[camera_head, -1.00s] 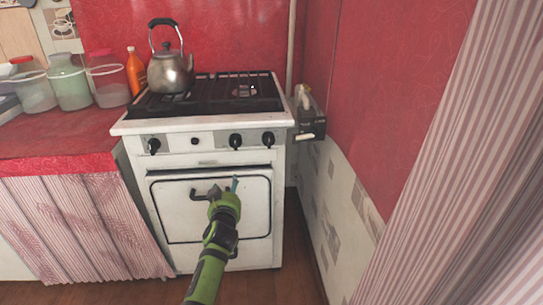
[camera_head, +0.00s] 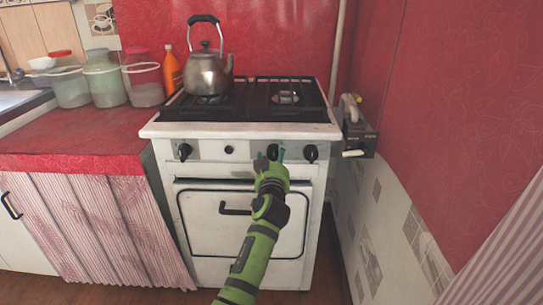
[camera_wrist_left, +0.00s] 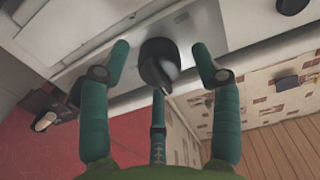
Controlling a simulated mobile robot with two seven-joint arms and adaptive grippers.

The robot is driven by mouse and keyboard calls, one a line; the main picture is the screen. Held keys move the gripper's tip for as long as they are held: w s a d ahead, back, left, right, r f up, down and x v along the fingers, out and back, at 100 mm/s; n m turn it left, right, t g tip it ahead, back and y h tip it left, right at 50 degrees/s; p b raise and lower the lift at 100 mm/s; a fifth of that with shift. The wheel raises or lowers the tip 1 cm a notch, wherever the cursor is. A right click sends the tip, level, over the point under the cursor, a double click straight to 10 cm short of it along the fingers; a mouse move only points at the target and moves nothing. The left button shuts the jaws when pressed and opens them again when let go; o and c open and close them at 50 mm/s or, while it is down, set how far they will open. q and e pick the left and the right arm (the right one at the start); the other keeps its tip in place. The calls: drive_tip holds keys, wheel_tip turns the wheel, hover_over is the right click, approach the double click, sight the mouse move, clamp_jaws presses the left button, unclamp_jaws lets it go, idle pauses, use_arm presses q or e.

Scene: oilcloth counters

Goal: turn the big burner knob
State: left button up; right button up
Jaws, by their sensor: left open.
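The white stove (camera_head: 200,131) has a front panel with black knobs: a left knob (camera_head: 185,151), a small dark knob (camera_head: 229,150), a knob behind my gripper (camera_head: 272,152) and a rightmost knob (camera_head: 310,153). Which one is the big burner knob is not marked. My left gripper (camera_head: 270,160) is in front of the panel, partly covering the knob there. In the left wrist view, a black knob (camera_wrist_left: 158,62) sits between the open green fingers (camera_wrist_left: 160,75), with visible gaps on both sides. Another black knob (camera_wrist_left: 292,5) shows at the top right. My right gripper is not in view.
A metal kettle (camera_head: 208,72) stands on the left of the cooktop (camera_head: 260,98). The oven handle (camera_head: 235,211) is below the panel. A dark wall box (camera_head: 360,138) with a white handle is close on the right. The red counter (camera_head: 85,135) is left.

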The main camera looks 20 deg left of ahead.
use_arm(q)
drive_tip(key=shift+d, duration=0.1)
drive_tip(key=shift+s+r, duration=0.1)
drive_tip(key=c, duration=1.1)
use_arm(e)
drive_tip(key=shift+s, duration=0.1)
use_arm(q)
drive_tip(key=shift+r+m, duration=0.1)
drive_tip(key=shift+m, duration=0.3)
drive_tip(key=shift+c, duration=0.3)
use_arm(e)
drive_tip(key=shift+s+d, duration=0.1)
use_arm(q)
drive_tip(key=shift+m+p, duration=0.35)
drive_tip(key=shift+m, duration=0.65)
drive_tip(key=m, duration=0.3)
drive_tip(key=shift+r+p, duration=0.1)
drive_tip(key=shift+p, duration=0.3)
drive_tip(key=shift+m, duration=0.7)
drive_tip(key=shift+m+p, duration=0.35)
drive_tip(key=shift+m, duration=0.45)
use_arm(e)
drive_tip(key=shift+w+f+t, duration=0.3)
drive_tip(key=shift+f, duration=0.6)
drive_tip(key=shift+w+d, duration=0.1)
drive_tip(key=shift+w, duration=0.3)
